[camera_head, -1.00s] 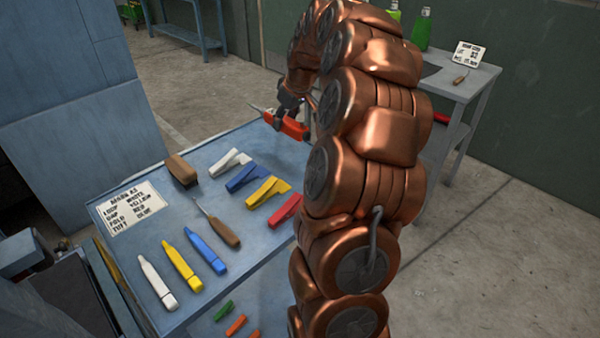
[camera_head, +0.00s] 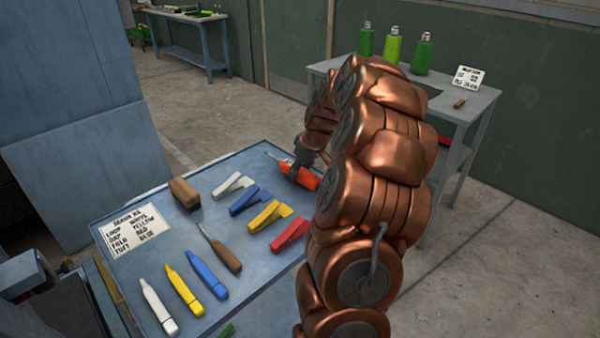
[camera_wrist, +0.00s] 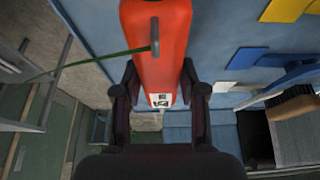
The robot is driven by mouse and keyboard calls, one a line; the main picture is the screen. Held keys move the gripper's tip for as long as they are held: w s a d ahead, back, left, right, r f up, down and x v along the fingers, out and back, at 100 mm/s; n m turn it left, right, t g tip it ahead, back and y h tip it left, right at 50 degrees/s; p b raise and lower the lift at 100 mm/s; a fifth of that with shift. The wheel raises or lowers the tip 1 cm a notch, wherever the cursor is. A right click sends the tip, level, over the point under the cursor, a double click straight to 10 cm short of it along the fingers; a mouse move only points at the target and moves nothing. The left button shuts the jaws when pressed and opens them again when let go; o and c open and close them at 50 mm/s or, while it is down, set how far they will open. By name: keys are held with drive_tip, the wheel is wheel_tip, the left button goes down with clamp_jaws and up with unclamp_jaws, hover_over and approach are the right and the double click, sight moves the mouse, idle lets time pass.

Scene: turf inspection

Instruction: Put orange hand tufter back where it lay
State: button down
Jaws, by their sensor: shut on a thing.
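The orange hand tufter (camera_head: 302,178) is at the far right edge of the blue table in the head view, its thin metal tip toward the upper left. My gripper (camera_head: 303,158) is above it and shut on its body. In the wrist view the tufter (camera_wrist: 155,45) is a long orange body with a grey metal loop and a small white label, between both fingers of my gripper (camera_wrist: 160,95). I cannot tell whether the tufter touches the tabletop. My arm hides part of the table's right side.
The blue table (camera_head: 165,245) holds white, blue, yellow and red clips (camera_head: 270,215), coloured markers (camera_head: 183,290), a brush (camera_head: 185,193), a wooden-handled tool (camera_head: 220,248) and a sign (camera_head: 132,225). A grey side table (camera_head: 470,105) with green bottles (camera_head: 421,55) stands behind.

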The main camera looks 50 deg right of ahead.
drive_tip(key=shift+f, duration=0.75)
drive_tip(key=c, duration=0.7)
unclamp_jaws()
drive_tip(key=shift+f, duration=0.1)
drive_tip(key=shift+o, duration=0.2)
